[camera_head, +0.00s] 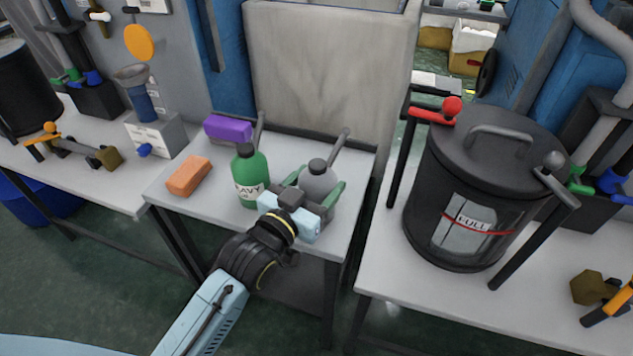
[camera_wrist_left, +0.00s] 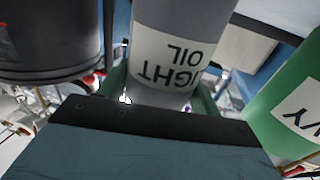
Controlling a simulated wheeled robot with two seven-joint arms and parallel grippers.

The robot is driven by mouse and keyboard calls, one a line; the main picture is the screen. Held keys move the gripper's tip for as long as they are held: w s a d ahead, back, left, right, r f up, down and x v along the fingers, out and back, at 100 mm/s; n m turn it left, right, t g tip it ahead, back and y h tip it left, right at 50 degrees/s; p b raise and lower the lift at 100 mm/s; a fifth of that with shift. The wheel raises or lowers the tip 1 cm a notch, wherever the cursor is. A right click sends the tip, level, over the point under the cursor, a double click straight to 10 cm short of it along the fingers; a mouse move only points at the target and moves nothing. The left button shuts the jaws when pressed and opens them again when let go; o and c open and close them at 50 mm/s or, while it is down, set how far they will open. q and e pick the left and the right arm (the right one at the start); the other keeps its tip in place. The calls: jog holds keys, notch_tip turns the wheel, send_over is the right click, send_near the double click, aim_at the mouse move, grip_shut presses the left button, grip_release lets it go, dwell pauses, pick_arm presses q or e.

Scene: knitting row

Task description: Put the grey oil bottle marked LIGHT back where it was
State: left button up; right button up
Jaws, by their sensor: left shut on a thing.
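The grey oil bottle (camera_head: 318,180) is at the right part of the small middle table (camera_head: 221,212), upright, with a long spout. My left gripper (camera_head: 318,195) is shut on it, one green finger on each side. In the left wrist view the grey bottle (camera_wrist_left: 184,15) shows a label reading "...GHT OIL", upside down. Whether its base touches the table is hidden behind the gripper. A green oil bottle (camera_head: 250,165) marked "...EAVY" stands just left of it and also shows in the left wrist view (camera_wrist_left: 290,95). My right gripper is not in view.
An orange block (camera_head: 188,175) and a purple block (camera_head: 228,129) lie on the middle table's left side. A large dark drum (camera_head: 480,180) marked FULL stands on the right table, across a gap. A grey panel (camera_head: 325,75) rises behind.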

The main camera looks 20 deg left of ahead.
pick_arm(q)
jog(key=o, duration=1.2)
jog(key=shift+c, duration=0.2)
jog(key=shift+r, duration=0.1)
jog(key=shift+s, duration=0.3)
jog(key=p+v, duration=0.2)
jog(key=v, duration=0.9)
jog(key=shift+s+a, duration=0.2)
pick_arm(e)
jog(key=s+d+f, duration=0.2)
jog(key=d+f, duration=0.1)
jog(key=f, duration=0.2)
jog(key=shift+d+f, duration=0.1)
